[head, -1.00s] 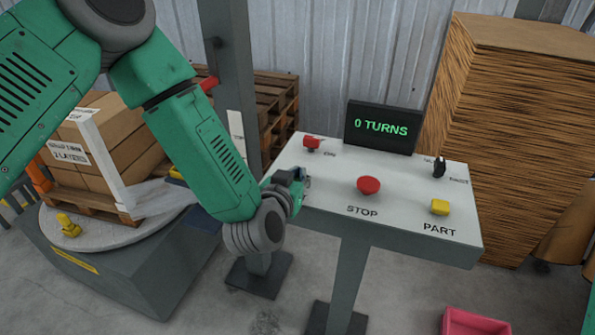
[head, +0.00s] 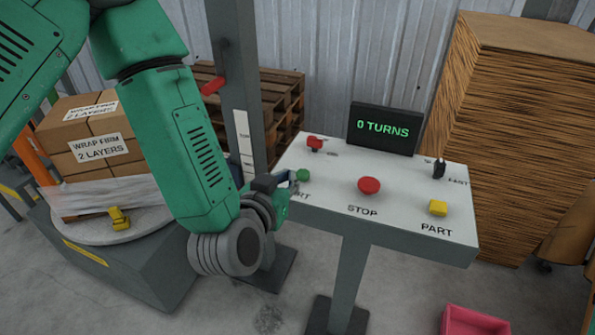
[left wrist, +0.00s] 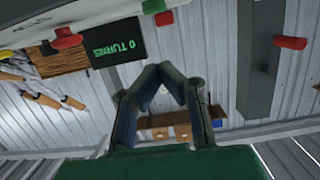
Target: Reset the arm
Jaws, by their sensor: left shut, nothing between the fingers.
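My left gripper (head: 290,178) is at the left edge of the white control panel (head: 335,185), beside the green button (head: 303,174), whose label is partly hidden by the gripper. In the head view it looks close to the button; I cannot tell whether they touch. In the left wrist view the fingers (left wrist: 165,70) come together at their tips with nothing between them. The red STOP button (head: 369,185) and yellow PART button (head: 438,208) are to the right. The display (head: 384,128) reads "0 TURNS". My right gripper is not in view.
Left of the panel is a grey column (head: 237,100) with a red lever (head: 213,86). A turntable (head: 130,225) carries boxes (head: 90,140) with film around their base. Pallets (head: 285,100), a tall brown stack (head: 510,140) and a pink bin (head: 475,322) stand around.

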